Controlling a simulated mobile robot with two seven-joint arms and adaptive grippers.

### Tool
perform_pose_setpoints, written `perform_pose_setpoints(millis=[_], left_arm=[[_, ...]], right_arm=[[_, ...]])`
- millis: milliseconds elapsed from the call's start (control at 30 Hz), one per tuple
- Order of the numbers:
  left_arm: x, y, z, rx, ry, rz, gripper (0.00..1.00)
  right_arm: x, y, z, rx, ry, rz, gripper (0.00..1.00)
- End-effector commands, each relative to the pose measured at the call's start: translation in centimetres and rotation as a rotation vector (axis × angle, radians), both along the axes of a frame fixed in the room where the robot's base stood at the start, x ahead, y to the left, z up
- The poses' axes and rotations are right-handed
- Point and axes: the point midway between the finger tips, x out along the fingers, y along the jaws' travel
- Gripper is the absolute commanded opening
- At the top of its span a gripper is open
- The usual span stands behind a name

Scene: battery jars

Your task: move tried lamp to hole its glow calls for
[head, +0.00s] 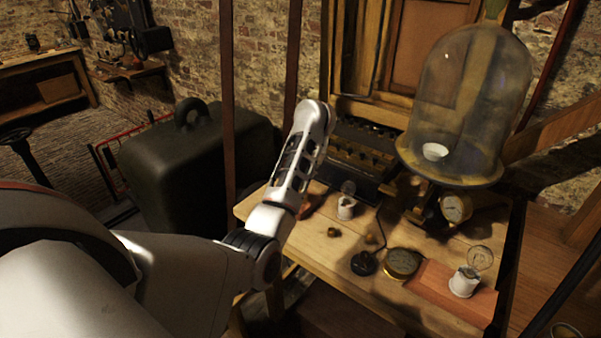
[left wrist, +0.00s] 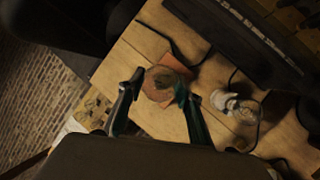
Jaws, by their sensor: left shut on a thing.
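In the head view my left arm hides this gripper and the held lamp. A second lamp (head: 346,207) with a white base and glass bulb stands on the table; it also shows in the left wrist view (left wrist: 232,103). A third lamp (head: 464,281) stands on a reddish mat (head: 440,287) at the front right. I cannot make out a hole. My right gripper is not in view.
A dark rack (head: 355,155) lines the table's back. Brass pieces and a black-based piece (head: 363,263) crowd the wooden table (head: 330,256).

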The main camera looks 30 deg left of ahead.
Motion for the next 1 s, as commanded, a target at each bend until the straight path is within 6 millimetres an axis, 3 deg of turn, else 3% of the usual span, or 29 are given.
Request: perform_pose_setpoints(millis=[200,600,1000], left_arm=[[0.1,-0.1,-0.1,-0.003,0.000,0.236,0.09],[0.1,-0.1,-0.1,-0.002,0.000,0.283,0.09],[0.2,-0.1,-0.2,-0.002,0.000,0.563,0.09]], right_arm=[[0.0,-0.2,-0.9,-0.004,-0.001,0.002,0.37],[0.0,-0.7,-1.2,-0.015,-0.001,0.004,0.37],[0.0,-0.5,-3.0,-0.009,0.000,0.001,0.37]])
